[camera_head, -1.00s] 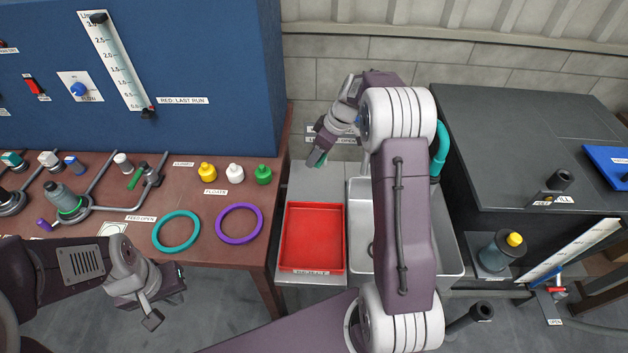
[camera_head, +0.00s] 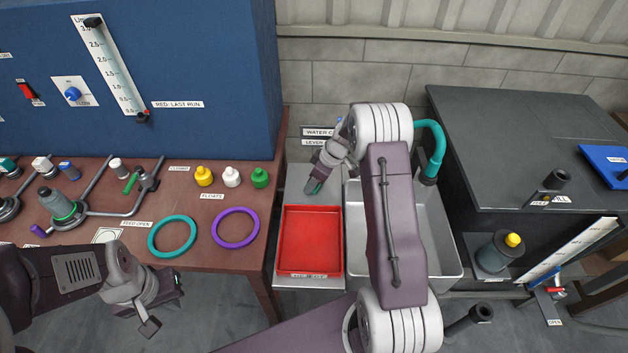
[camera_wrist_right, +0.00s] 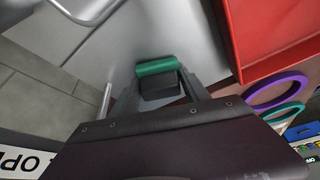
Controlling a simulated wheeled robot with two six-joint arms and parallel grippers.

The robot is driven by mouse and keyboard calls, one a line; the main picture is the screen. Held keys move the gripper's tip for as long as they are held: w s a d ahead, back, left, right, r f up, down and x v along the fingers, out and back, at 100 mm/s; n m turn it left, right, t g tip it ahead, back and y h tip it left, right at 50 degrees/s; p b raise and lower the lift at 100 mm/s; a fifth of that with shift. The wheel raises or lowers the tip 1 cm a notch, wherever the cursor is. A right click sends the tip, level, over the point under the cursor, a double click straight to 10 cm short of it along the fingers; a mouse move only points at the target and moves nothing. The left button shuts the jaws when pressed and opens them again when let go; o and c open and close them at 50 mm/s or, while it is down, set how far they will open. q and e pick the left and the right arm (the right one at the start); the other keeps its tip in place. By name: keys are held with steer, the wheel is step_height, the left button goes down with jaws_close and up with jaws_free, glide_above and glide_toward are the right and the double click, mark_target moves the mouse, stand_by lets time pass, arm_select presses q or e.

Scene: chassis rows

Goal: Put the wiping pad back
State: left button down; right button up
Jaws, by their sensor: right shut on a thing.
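The wiping pad, a small dark block with a green face, is held in my right gripper (camera_wrist_right: 160,92). In the right wrist view the pad (camera_wrist_right: 157,68) sits between the two fingers, green side outward. In the head view my right gripper (camera_head: 316,182) points down over the grey counter just behind the red tray (camera_head: 309,273), partly hidden by its own arm. I cannot tell whether the pad touches the counter. My left gripper (camera_head: 165,305) is open and empty in front of the brown bench.
A metal sink (camera_head: 440,255) with a teal tap (camera_head: 437,150) is right of the tray. The brown bench (camera_head: 205,215) holds a teal ring (camera_head: 172,252), a purple ring (camera_head: 236,244) and several coloured floats. A dark cabinet (camera_head: 500,125) stands at right.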

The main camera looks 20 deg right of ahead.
steer(key=shift+f, duration=0.2)
steer(key=o, duration=1.3)
steer(key=shift+r, duration=0.1)
steer(key=shift+d+r, duration=0.1)
steer(key=shift+r, duration=0.4)
steer(key=v, duration=1.1)
steer(key=s+a+f+m+h, duration=0.1)
steer(key=s+a+m, duration=0.2)
steer(key=s, duration=0.4)
steer(key=s+a+f+m+g+h, duration=0.1)
steer(key=s+a+m, duration=0.1)
steer(key=s+a, duration=0.2)
steer(key=s+a+f+m+g, duration=0.1)
steer(key=s+a+m, duration=0.2)
steer(key=s, duration=0.8)
steer(key=shift+a+f+m+h+p, duration=0.15)
steer(key=shift+a+m+h+p, duration=0.2)
steer(key=shift+a, duration=0.3)
